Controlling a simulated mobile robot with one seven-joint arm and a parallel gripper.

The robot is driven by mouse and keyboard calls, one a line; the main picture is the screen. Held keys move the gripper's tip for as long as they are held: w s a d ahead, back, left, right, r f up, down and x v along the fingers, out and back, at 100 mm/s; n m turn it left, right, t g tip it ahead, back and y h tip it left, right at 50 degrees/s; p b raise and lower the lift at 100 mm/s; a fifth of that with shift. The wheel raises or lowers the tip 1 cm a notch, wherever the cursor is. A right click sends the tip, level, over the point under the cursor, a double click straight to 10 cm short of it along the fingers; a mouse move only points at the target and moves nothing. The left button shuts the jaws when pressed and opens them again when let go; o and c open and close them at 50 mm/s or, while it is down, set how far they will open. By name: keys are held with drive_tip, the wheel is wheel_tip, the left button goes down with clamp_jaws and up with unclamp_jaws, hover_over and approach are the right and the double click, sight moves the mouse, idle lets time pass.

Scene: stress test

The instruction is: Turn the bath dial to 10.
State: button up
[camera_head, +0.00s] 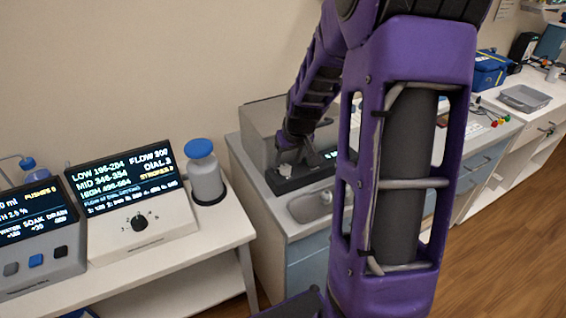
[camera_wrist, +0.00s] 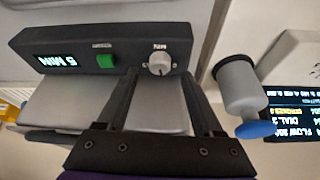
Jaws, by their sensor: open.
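The bath (camera_head: 262,122) is a grey metal box on the counter, with a dark front panel (camera_wrist: 75,43). In the wrist view, which is upside down, the panel carries a lit display (camera_wrist: 57,60) reading 5 MIN, a green button (camera_wrist: 106,62) and a round pale grey dial (camera_wrist: 159,63). My gripper (camera_wrist: 159,76) is open, its two dark fingers on either side of the dial with gaps showing; whether they touch it I cannot tell.
A white bottle with a blue cap (camera_head: 204,172) stands left of the bath. Next to it is a console (camera_head: 150,240) with a black knob and lit screen. A blue bag (camera_head: 490,70) and grey tray (camera_head: 524,98) stand right.

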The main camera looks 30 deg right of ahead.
sight(285, 170)
drive_tip(key=shift+x, duration=1.5)
clamp_jaws()
